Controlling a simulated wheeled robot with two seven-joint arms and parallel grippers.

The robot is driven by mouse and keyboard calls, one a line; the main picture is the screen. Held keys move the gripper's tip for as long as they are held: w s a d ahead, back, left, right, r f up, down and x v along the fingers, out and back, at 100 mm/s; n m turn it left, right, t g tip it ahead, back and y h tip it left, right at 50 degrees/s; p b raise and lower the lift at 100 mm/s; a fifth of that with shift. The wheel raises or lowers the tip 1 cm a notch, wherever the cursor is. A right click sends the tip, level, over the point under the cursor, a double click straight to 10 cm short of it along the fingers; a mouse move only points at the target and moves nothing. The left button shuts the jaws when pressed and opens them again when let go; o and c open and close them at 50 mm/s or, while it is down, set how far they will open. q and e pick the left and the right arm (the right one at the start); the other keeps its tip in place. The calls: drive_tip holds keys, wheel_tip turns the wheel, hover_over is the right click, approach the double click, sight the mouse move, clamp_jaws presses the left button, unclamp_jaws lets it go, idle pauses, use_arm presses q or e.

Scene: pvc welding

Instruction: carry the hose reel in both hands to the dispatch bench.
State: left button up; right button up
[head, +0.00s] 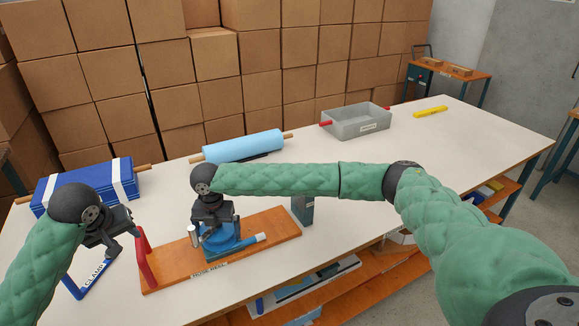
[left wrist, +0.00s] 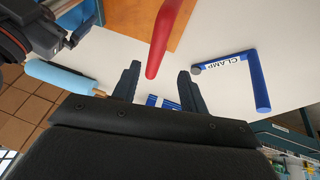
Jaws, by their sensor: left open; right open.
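The hose reel has an orange wooden board (head: 272,236) lying on the white table, labelled at its front edge, with a blue reel (head: 222,240) on it and a red upright handle (head: 146,262) at its left end. My left gripper (head: 113,250) is open just left of that handle. In the left wrist view, the red handle (left wrist: 168,38) points toward the gap between my open left fingertips (left wrist: 158,78). My right gripper (head: 212,228) is open, low over the blue reel; it hides part of it. Whether it touches is unclear. Which surface is the dispatch bench is unclear.
A blue clamp (left wrist: 258,82) lies by my left gripper. A blue strapped bundle (head: 92,182), a light-blue roll (head: 243,147) and a grey tray (head: 357,124) stand behind. An orange cart (head: 450,72) is at the back right. The table's right part is mostly clear.

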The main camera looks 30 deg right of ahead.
drive_tip(key=shift+r, duration=0.15)
use_arm(q)
drive_tip(key=shift+v, duration=0.8)
use_arm(e)
wheel_tip(320, 180, up, 12)
drive_tip(key=shift+f, duration=0.15)
